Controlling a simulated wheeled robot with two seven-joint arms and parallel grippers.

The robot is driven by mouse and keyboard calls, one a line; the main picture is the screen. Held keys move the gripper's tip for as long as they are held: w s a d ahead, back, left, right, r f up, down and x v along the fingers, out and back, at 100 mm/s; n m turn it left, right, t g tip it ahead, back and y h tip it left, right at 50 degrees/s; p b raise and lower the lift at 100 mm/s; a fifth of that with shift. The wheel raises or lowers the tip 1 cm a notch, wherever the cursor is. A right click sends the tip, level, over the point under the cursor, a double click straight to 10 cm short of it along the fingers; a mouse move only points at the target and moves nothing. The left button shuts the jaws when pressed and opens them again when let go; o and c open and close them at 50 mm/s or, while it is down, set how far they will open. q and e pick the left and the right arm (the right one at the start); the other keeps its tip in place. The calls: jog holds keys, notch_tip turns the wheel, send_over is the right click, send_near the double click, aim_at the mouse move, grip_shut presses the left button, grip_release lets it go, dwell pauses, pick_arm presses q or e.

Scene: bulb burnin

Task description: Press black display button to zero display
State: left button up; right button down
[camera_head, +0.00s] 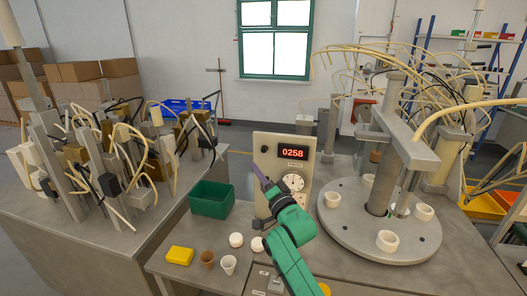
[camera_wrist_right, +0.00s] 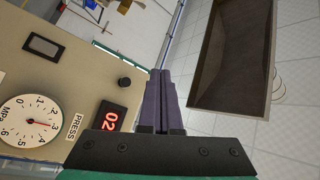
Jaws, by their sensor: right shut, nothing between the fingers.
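A beige panel box (camera_head: 264,203) stands upright on the bench and shows a red-lit display (camera_head: 295,152) reading 0258. A round black button (camera_head: 265,149) sits on the panel face, left of the display; it also shows in the right wrist view (camera_wrist_right: 125,82), beside the partly visible display (camera_wrist_right: 112,117). My right gripper (camera_head: 257,172) is shut and empty, its purple fingers in front of the panel's left side, below the button in the head view. In the right wrist view the fingertips (camera_wrist_right: 160,72) lie beside the button, apart from it. My left gripper is not in view.
A white dial gauge (camera_head: 293,182) sits on the panel below the display. A green bin (camera_head: 211,200), yellow block (camera_head: 180,256), small cups and white round pieces stand to the left. A grey turntable (camera_head: 345,225) with white rings and hoses stands to the right.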

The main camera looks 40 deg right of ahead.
aim_at(264, 150)
jog(key=w+d+b, duration=0.3)
jog(key=w+d, duration=0.2)
jog(key=d, duration=0.2)
dwell(0.3)
jog(key=shift+w+d, duration=0.1)
jog(key=shift+d, duration=0.1)
dwell(1.7)
jog(key=shift+w+d, duration=0.15)
jog(key=shift+d, duration=0.1)
